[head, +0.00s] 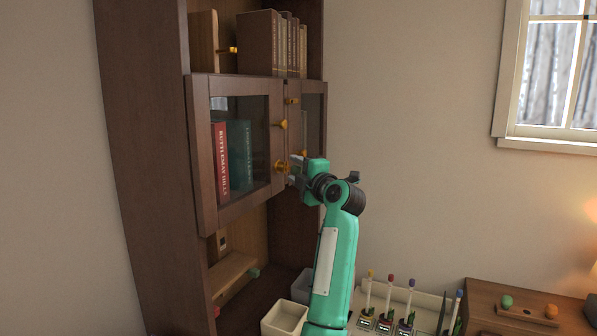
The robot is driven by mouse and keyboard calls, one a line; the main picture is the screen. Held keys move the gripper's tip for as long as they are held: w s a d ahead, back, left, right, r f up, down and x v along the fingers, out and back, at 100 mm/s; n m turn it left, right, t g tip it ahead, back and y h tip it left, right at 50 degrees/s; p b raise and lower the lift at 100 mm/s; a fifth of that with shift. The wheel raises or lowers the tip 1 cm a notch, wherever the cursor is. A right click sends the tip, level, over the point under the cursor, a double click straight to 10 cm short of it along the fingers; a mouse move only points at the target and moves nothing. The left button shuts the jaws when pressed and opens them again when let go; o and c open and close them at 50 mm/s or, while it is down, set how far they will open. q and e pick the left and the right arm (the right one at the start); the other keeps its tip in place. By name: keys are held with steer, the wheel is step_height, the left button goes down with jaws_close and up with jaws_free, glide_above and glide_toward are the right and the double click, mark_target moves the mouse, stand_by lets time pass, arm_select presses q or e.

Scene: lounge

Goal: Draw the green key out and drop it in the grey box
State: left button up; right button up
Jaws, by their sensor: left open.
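My left gripper (293,170) is open beside the right edge of the glass cabinet door (201,160). Its fingertips are close to a gold knob-like fitting (281,167); I cannot tell whether they touch it. I cannot make out a green key for certain. A small green piece (254,272) shows at the lower shelf, and a small red piece (217,311) is nearer. A grey box (303,285) stands low, left of my arm and partly hidden by it. A paler box (284,318) stands in front of it. My right gripper is not in view.
Another gold knob (281,124) is higher on the door. Red and teal books (238,157) stand behind the glass. A pale tray (427,303) with several colour-topped sticks lies right of my arm. A wooden side table (480,292) is at the right. The wall area right of the cabinet is clear.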

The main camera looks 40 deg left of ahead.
arm_select(q)
jaws_close()
steer(key=shift+w+d, duration=0.15)
steer(key=shift+d, duration=0.25)
steer(key=shift+w+d+p, duration=0.2)
steer(key=shift+d+p, duration=0.15)
steer(key=shift+d, duration=0.3)
steer(key=shift+d, duration=0.15)
steer(key=shift+w+d, duration=0.15)
steer(key=shift+d, duration=0.25)
steer(key=shift+d, duration=0.1)
